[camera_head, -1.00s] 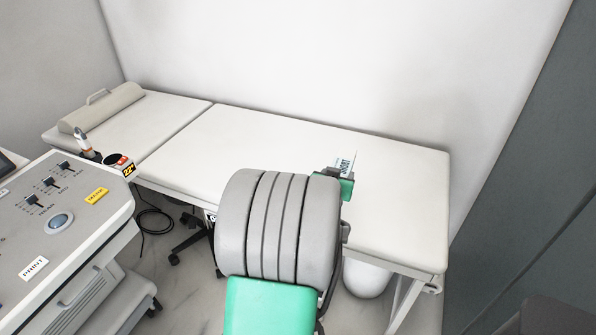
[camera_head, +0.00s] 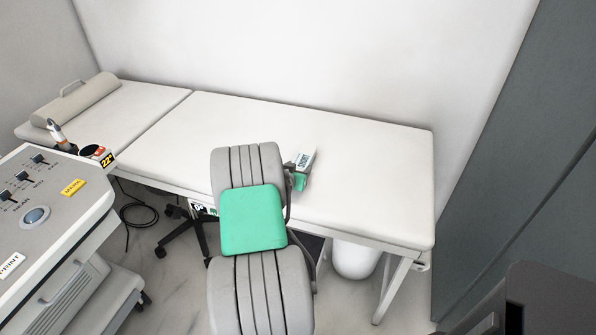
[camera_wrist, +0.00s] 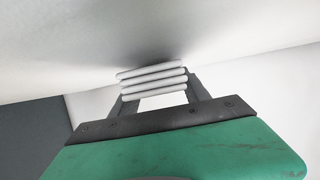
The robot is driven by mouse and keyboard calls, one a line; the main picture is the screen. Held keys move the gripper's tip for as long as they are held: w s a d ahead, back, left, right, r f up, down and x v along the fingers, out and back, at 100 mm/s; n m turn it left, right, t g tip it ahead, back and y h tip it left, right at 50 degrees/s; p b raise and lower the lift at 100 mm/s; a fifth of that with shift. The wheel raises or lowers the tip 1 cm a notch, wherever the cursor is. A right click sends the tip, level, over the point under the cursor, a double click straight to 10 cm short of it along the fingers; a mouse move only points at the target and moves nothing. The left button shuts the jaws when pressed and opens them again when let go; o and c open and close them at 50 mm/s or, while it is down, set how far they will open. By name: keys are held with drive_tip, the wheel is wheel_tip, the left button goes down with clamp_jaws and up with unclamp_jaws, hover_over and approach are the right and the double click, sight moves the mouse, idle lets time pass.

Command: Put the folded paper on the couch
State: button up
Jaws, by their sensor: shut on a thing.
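The folded paper (camera_head: 305,158) is a small white stack with dark print, held at the end of my arm over the couch. In the wrist view the paper (camera_wrist: 152,82) shows as several white folded layers between the two dark fingers. My gripper (camera_wrist: 155,90) is shut on it. In the head view my gripper (camera_head: 301,172) shows mostly as a green part, its fingers hard to see. The couch (camera_head: 370,165) is a long white padded bed along the wall. A shadow lies close to the paper in the wrist view; I cannot tell if they touch.
A grey bolster (camera_head: 75,97) lies on the couch's left end. A console (camera_head: 45,215) with sliders stands at the left front, with a probe (camera_head: 58,133) on it. A white bin (camera_head: 355,258) stands under the couch. The couch top right of the paper is clear.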

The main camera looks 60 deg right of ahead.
drive_tip(key=shift+f, duration=0.4)
drive_tip(key=shift+f, duration=0.1)
drive_tip(key=shift+f, duration=0.15)
drive_tip(key=o, duration=1.4)
drive_tip(key=shift+c, duration=0.2)
